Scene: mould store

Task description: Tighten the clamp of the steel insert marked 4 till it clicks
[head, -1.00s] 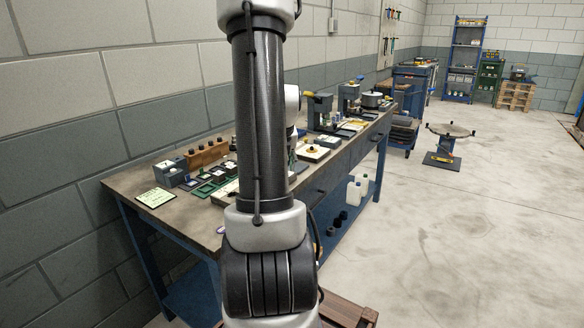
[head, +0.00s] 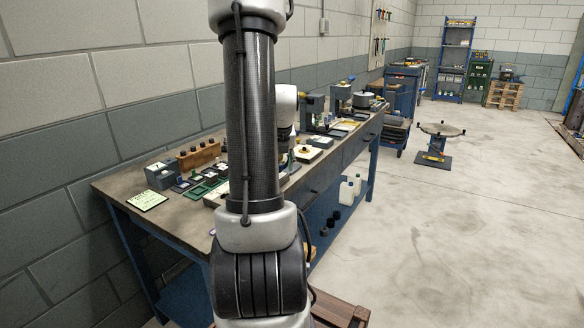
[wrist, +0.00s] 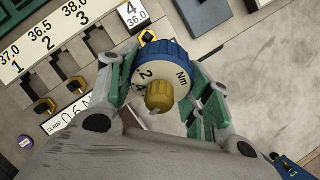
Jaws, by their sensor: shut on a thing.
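In the wrist view my gripper (wrist: 163,88) is shut on a round torque tool (wrist: 172,57), with a blue knurled rim, a white dial marked Nm and a brass knob on top. A white label reading 4 and 36.0 (wrist: 133,14) lies just beyond it. A brass hexagonal clamp head (wrist: 148,37) shows below that label, at the tool's far edge. The tool hides what is beneath it, so I cannot tell whether it sits on a clamp. In the head view my arm hides the gripper.
The label strip (wrist: 50,38) carries numbers 1, 2 and 3. Brass clamp heads (wrist: 44,107) sit below it, near a card (wrist: 72,122) reading CLAMP. In the head view the workbench (head: 125,196) holds a wooden block (head: 199,155) and presses; open floor lies right.

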